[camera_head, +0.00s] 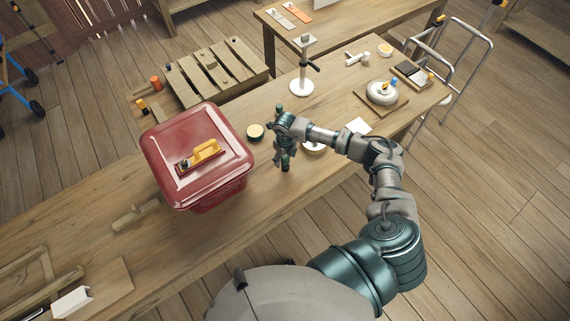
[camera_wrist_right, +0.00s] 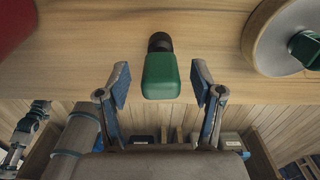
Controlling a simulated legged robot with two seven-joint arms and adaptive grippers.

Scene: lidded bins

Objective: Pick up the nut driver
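The nut driver (camera_wrist_right: 160,77), with a green handle and a black end, shows between my right gripper's fingertips in the right wrist view. Gaps show on both sides of the handle, so the fingers are open and not closed on it. In the head view my right gripper (camera_head: 285,148) is over the table, right of the red bin, and covers much of the tool; a green end (camera_head: 285,162) shows just below it. My left gripper is not in view.
The lidded red bin (camera_head: 170,140) stands left, with a yellow-handled tool (camera_head: 199,156) on its lid. A pale round dish (camera_head: 314,148) is close on the right. A small round tin (camera_head: 255,131) sits left of the gripper. A white stand (camera_head: 301,86) rises behind.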

